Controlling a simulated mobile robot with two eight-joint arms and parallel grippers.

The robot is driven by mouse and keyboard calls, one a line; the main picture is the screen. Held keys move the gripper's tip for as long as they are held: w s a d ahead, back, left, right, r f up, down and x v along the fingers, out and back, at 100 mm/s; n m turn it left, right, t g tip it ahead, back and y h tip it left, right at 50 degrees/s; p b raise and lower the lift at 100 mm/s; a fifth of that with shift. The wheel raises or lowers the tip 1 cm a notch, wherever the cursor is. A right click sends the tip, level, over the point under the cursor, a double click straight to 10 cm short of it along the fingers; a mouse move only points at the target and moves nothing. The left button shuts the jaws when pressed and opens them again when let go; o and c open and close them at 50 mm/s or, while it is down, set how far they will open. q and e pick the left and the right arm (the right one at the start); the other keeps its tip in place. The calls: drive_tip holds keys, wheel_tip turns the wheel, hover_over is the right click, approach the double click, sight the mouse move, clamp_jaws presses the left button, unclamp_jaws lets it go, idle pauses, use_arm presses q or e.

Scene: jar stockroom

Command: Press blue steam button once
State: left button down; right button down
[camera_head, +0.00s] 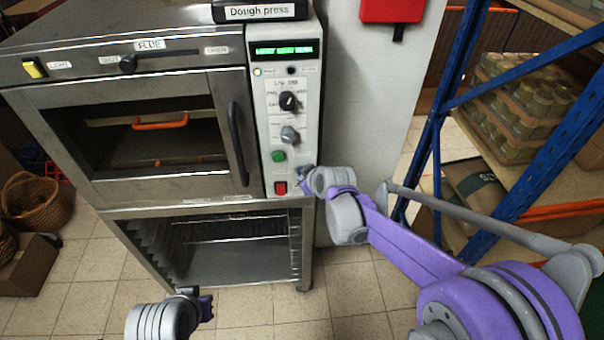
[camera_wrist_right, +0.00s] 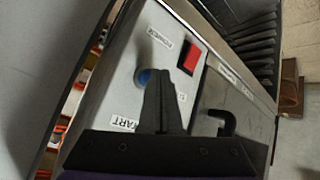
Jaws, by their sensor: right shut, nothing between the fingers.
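The oven's control panel (camera_head: 286,110) stands upright at the centre of the head view. The blue steam button (camera_wrist_right: 144,76) shows in the right wrist view, partly hidden behind my right fingers; I cannot make it out in the head view. My right gripper (camera_head: 304,181) is at the lower right of the panel, beside the red switch (camera_head: 280,188). In the wrist view the right gripper (camera_wrist_right: 161,80) is shut and empty, its tips overlapping the button's edge. I cannot tell whether they touch it. My left gripper (camera_head: 206,307) hangs low in front of the oven.
A green button (camera_head: 278,156) and two dark knobs sit higher on the panel. The oven door handle (camera_head: 238,143) sticks out left of the panel. A blue rack (camera_head: 478,110) with jars stands at the right. Baskets and a box (camera_head: 30,262) are at the left.

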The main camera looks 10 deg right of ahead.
drive_tip(key=shift+w, duration=0.35)
drive_tip(key=shift+s, duration=0.15)
idle(0.4)
drive_tip(key=shift+s, duration=0.8)
drive_tip(key=shift+s, duration=2.5)
drive_tip(key=s+d+m+g+h, duration=0.1)
drive_tip(key=s+d+m, duration=0.2)
drive_tip(key=s, duration=0.9)
drive_tip(key=s+d+f+m+g+h, duration=0.1)
drive_tip(key=s+d+m, duration=0.3)
drive_tip(key=s+d, duration=0.4)
drive_tip(key=s+g+h, duration=0.1)
drive_tip(key=s, duration=0.4)
drive_tip(key=shift+s+f+m, duration=0.15)
drive_tip(key=shift+f+m, duration=0.1)
drive_tip(key=shift+m, duration=0.05)
